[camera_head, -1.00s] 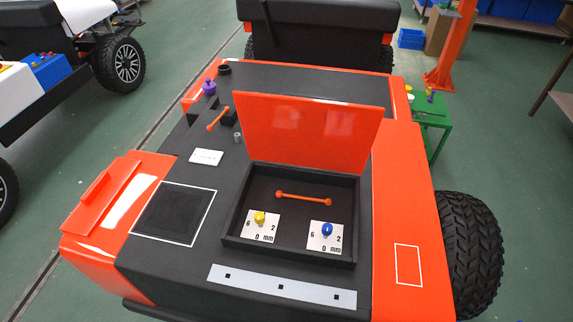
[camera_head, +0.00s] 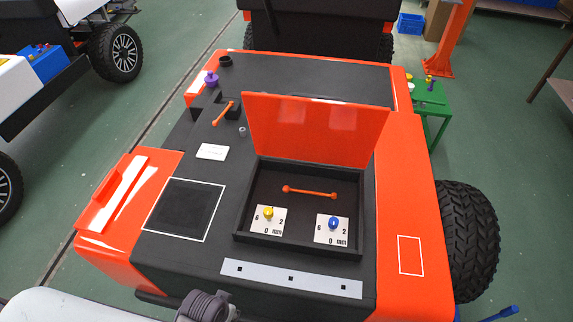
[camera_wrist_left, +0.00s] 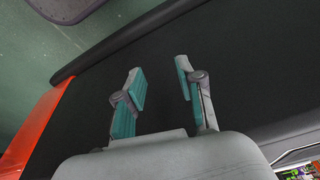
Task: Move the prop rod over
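An orange rod with ball ends (camera_head: 309,192) lies in the open black box (camera_head: 244,215), behind two white dial plates. A second, shorter orange rod (camera_head: 222,114) leans tilted beside a small black block at the back left of the cart top; I cannot tell which one the task means. The box's orange lid (camera_head: 316,131) stands raised. My left gripper (camera_wrist_left: 160,72) is open and empty over a dark surface in the left wrist view. In the head view only part of my left arm shows at the bottom edge, well short of both rods. My right gripper is not seen.
One dial plate has a yellow knob (camera_head: 268,212), the other a blue knob (camera_head: 333,222). A purple knob (camera_head: 211,79) and a white label (camera_head: 212,152) are on the left. A grey strip (camera_head: 290,279) crosses the front. The white-outlined black square (camera_head: 185,209) is clear.

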